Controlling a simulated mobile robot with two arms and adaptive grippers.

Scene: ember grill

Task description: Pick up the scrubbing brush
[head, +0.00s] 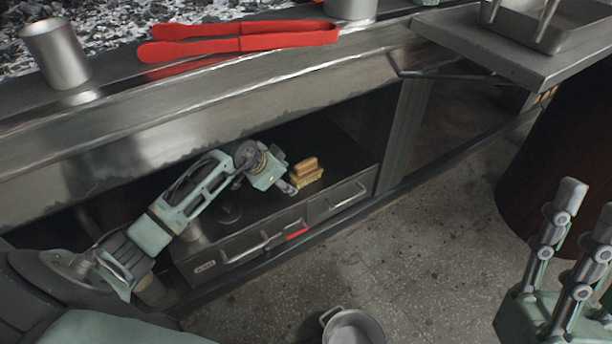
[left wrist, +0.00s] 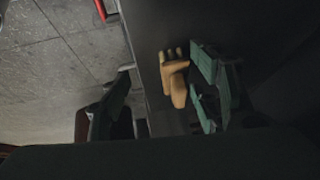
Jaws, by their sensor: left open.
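The scrubbing brush (head: 306,172), light brown and wooden-looking, sits on the dark top of the drawer unit inside the opening below the grill counter. My left gripper (head: 287,185) reaches in from the left, just beside the brush's left end. In the left wrist view the brush (left wrist: 175,80) lies between the parted fingers of the left gripper (left wrist: 162,92), closer to the right-hand finger. The left gripper is open and not closed on it. My right gripper (head: 585,212) is at the lower right, fingers pointing up, apart and empty, away from the brush.
The steel counter edge (head: 200,112) overhangs the opening. Red tongs (head: 240,38) and a metal cup (head: 56,55) are on top. The drawer unit (head: 335,203) has handles at its front. A metal pot (head: 352,328) stands on the floor, which is otherwise largely clear.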

